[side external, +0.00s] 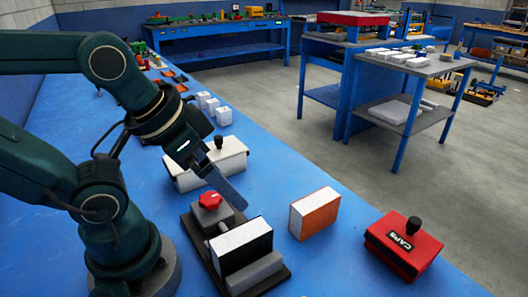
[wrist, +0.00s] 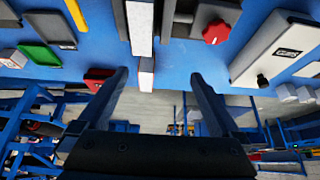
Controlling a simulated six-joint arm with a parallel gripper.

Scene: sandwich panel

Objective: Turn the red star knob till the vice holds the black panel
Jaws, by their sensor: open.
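The red star knob (side external: 210,200) sits on a grey block at the back of the vice (side external: 204,243). It also shows in the wrist view (wrist: 215,32). The black panel (side external: 241,254) has a pale speckled top edge and stands upright in the vice, behind the grey front jaw (side external: 256,272). I cannot tell whether the jaws press on it. My gripper (side external: 238,199) hangs above and just right of the knob, apart from it as far as I can tell. In the wrist view its two fingers (wrist: 160,76) are wide apart with nothing gripped.
An orange panel (side external: 316,216) with pale edges stands right of the vice. A white box (side external: 206,167) with a black knob lies behind the vice. Small white blocks (side external: 222,117) stand farther back on the blue bench.

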